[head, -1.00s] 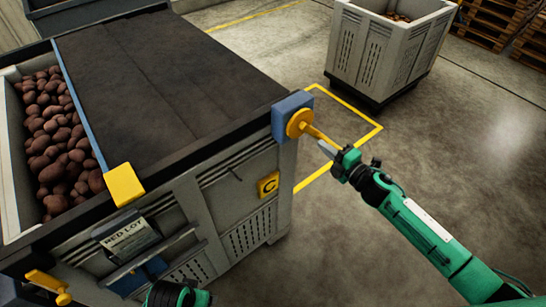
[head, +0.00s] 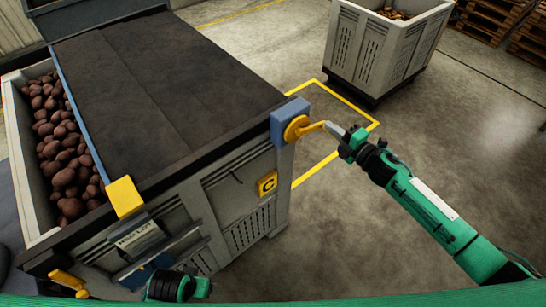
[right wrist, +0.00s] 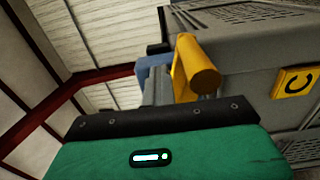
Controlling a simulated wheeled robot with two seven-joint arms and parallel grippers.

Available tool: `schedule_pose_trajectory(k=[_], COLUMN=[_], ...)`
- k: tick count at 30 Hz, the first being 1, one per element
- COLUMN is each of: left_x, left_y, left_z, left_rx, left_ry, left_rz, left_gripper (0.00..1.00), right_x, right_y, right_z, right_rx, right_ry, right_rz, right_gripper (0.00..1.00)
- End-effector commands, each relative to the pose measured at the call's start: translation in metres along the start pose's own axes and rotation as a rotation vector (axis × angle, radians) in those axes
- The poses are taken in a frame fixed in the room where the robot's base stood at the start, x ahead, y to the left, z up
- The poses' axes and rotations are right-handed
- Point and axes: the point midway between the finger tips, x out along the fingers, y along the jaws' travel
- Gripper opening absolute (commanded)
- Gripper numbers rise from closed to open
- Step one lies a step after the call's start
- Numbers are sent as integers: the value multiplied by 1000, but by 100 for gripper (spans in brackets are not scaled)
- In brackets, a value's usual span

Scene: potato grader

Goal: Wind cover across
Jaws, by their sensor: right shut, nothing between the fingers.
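The dark cover (head: 170,85) lies over most of the grey bin, with a blue bar (head: 80,115) along its left edge and a yellow block (head: 124,197) at the bar's near end. A yellow crank (head: 297,128) sits on a blue housing (head: 278,127) at the bin's near right corner. Its handle also shows in the right wrist view (right wrist: 195,70). My right gripper (head: 335,129) is shut and empty, its fingertips at the handle's end; I cannot tell whether they touch it. My left gripper (head: 193,288) is at the bottom edge, its fingers not distinguishable.
Red-brown potatoes (head: 62,150) lie uncovered in the bin's left part. Another yellow handle (head: 68,281) is at the near left. A second grey bin (head: 385,50) and wooden pallets (head: 505,25) stand behind. The floor (head: 450,130) right of the bin is clear.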

Motion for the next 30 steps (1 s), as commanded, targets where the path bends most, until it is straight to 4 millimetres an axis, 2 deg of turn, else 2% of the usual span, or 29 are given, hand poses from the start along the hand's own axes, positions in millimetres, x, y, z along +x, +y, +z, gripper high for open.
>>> schedule_pose_trajectory(k=[1,11,21,26,30], left_x=[-8,-8,-41,-44,-59], left_y=[0,0,1,1,1], left_z=[-2,-2,-10,-11,-15], left_rx=[0,0,0,0,0], left_ry=[0,0,0,0,0], left_rz=[0,0,0,0,0], left_gripper=[77,77,77,77,77], right_x=[0,0,0,0,0], right_y=[9,8,46,50,65], right_z=[0,-1,2,1,-3], right_rx=[1,1,1,1,1], right_ry=[1,2,2,2,3], right_rz=[-1,-1,0,-1,0], right_gripper=[0,0,0,0,0])
